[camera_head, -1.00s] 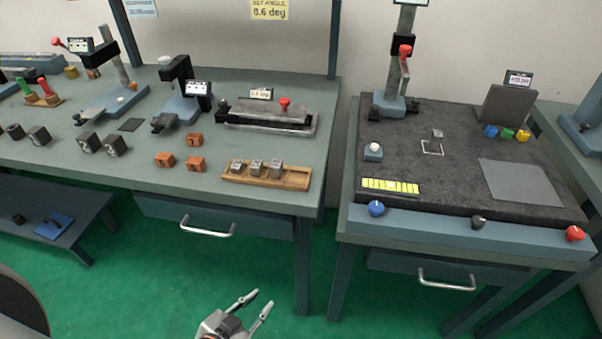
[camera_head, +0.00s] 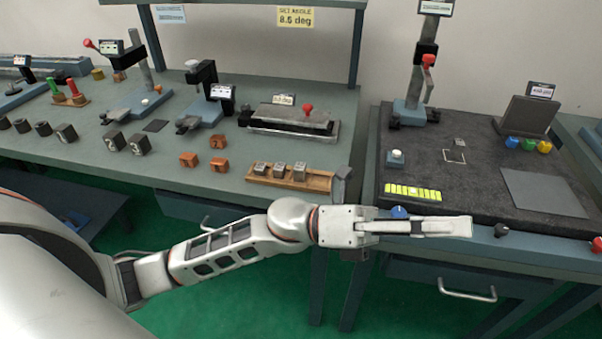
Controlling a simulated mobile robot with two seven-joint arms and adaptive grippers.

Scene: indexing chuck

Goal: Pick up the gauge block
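A small grey metal block (camera_head: 460,142) sits on the dark surface plate (camera_head: 470,185), at the back edge of a white square outline. Several similar small metal blocks (camera_head: 279,170) stand in a wooden rack (camera_head: 318,184) at the front of the left bench. I cannot tell which one is the gauge block. My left gripper (camera_head: 470,227) stretches to the right in front of the right bench's front edge, apart from all blocks. Its fingers show side-on, so their opening is unclear, and nothing shows held in it. My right gripper is not in view.
Orange numbered blocks (camera_head: 189,159) lie left of the rack. A sine bar fixture (camera_head: 290,122) stands behind it. A grey mat (camera_head: 543,193) lies at right.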

